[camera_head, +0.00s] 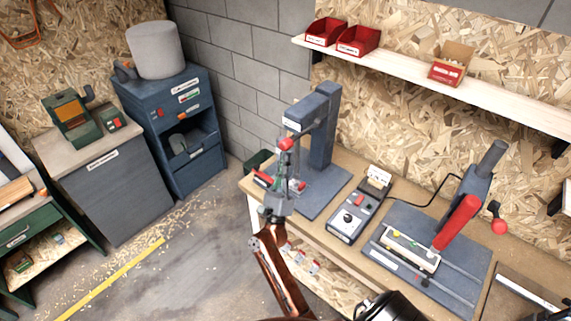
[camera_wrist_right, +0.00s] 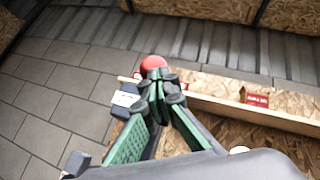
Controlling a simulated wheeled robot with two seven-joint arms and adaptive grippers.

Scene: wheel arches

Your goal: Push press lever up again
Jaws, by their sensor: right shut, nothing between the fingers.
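The press (camera_head: 323,125) is a grey-blue column with an overhanging head, standing on a flat base plate at the left end of the bench. Its lever's red ball knob (camera_head: 286,144) shows just below the front of the head. My right gripper (camera_head: 284,160) is shut and empty, pointing up, with its fingertips right at the knob. In the right wrist view the red knob (camera_wrist_right: 152,63) sits just beyond the closed tips of the green-padded fingers (camera_wrist_right: 158,82). I cannot tell whether they touch. The lever's rod is mostly hidden by my gripper. My left gripper is out of view.
A control box (camera_head: 356,213) stands to the right of the press. Further right is a second device (camera_head: 472,185) with a red handle. A shelf (camera_head: 450,78) with red bins (camera_head: 357,41) runs above the bench. Blue and grey cabinets stand left, across open floor (camera_head: 190,255).

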